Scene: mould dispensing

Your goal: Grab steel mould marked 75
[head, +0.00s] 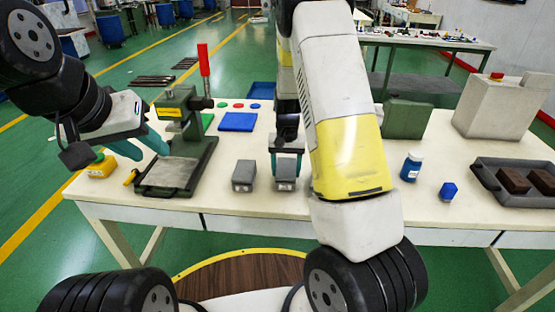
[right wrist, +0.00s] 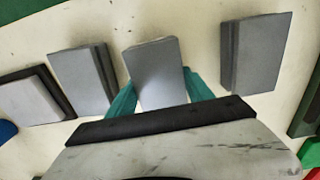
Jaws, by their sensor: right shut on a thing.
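Two grey steel moulds show in the head view. The left one (head: 244,174) stands on the table, and the other (head: 286,184) is in my right gripper (head: 286,172). In the right wrist view the teal fingers of my right gripper (right wrist: 152,93) press on both sides of the held mould (right wrist: 153,68). I cannot read any number on it, nor tell whether it is clear of the table. Other grey blocks stand to its left (right wrist: 76,78) and right (right wrist: 262,50). My left gripper (head: 140,150) hangs by the green press, its teal fingers apart and empty.
A green press (head: 180,150) with a red handle stands left on the white table (head: 240,208). A yellow button box (head: 101,167) is beside it. A blue plate (head: 237,122) lies behind the moulds.

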